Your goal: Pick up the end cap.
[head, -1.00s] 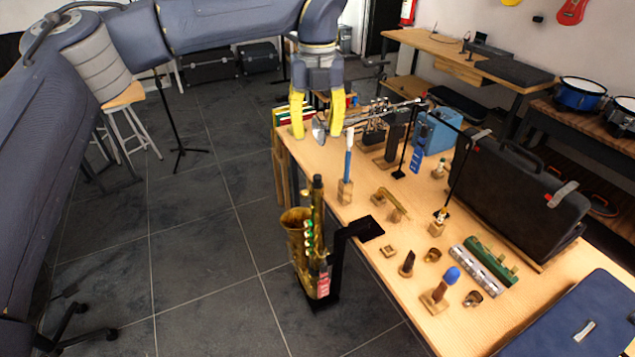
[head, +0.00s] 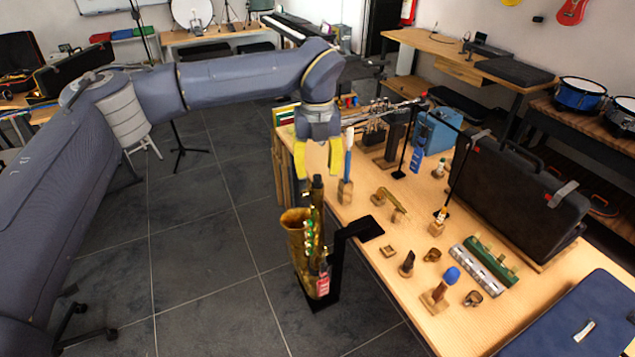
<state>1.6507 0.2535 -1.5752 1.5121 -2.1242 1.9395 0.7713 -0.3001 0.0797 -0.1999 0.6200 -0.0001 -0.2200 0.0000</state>
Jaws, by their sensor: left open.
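The end cap (head: 317,183) looks like the small dark plug on top of the brass saxophone (head: 302,242). The saxophone stands upright on a black stand (head: 341,252) at the table's left edge. My left gripper (head: 318,174) has yellow fingers pointing down. They are open, one to each side of the cap's top in the picture. I cannot tell whether they touch it or how far above it they are. Nothing shows held between them. My right gripper is not in view.
A wooden block with a white-and-blue brush (head: 347,165) stands close to the right finger. Small wooden holders, a blue-topped piece (head: 451,276) and a green case-like bar (head: 490,261) lie on the table (head: 400,325). A black case (head: 520,205) stands at the right.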

